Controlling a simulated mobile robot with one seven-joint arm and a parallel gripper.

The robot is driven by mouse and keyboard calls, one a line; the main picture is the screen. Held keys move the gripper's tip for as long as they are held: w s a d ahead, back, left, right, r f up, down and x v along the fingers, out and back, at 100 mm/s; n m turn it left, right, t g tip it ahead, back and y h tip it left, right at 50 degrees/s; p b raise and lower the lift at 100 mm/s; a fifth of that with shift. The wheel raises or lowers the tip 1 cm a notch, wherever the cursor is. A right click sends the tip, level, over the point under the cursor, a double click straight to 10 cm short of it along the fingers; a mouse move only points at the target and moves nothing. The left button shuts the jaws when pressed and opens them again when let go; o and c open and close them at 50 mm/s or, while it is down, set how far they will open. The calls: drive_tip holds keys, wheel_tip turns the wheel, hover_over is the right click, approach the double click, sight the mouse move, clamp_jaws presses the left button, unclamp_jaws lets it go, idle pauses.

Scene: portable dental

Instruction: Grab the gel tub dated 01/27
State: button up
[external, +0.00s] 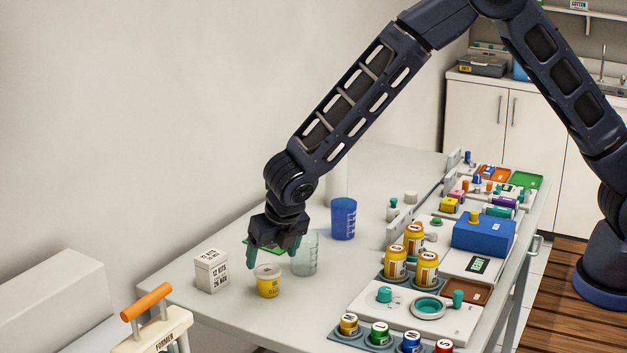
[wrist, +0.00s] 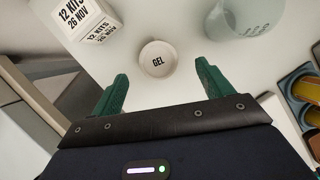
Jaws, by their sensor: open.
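A small yellow tub with a pale lid (external: 268,281) stands upright near the front left of the table. Its lid (wrist: 158,58) reads GEL in the wrist view. The print on its side is too small to read, so I cannot tell its date. My gripper (external: 274,254) is just above and behind the tub in the external view, pointing down. In the wrist view my gripper's green fingers (wrist: 160,88) are spread apart and empty, with the tub beyond the gap between their tips, not touching them.
A white box marked 12 KITS 26 NOV (external: 211,270) stands left of the tub. A clear beaker (external: 305,254) stands close on its right, and a blue cup (external: 343,219) is farther back. Yellow jars (external: 395,262) and trays fill the table's right side.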

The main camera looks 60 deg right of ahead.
sight(267, 269)
drive_tip(key=shift+x, duration=3.8)
drive_tip(key=shift+a, duration=0.15)
drive_tip(key=c, duration=1.1)
drive_tip(key=shift+r, duration=0.15)
